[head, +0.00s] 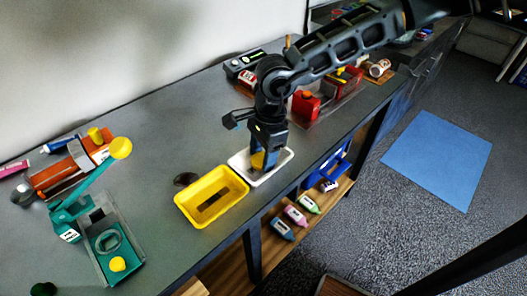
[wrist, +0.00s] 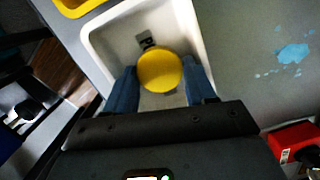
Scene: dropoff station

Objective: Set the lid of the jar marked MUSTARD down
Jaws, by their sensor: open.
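My gripper (head: 264,166) reaches down into a small white tray (head: 238,169) near the front edge of the counter. In the wrist view its two blue fingers stand apart, one on each side of a round yellow lid (wrist: 160,72). The lid appears to be in the white tray (wrist: 98,42), over a small dark patch with a pale mark. In the head view only a bit of yellow (head: 257,160) shows beside the fingers. I cannot tell whether the fingers touch the lid. No label reading MUSTARD is legible.
A yellow tray (head: 183,204) stands left of the white one, with a small dark round thing (head: 186,179) behind it. A grey-green device with yellow knobs (head: 92,216) is at left. A red container (head: 305,106) stands to the right. Several bottles (head: 295,215) lie on the lower shelf.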

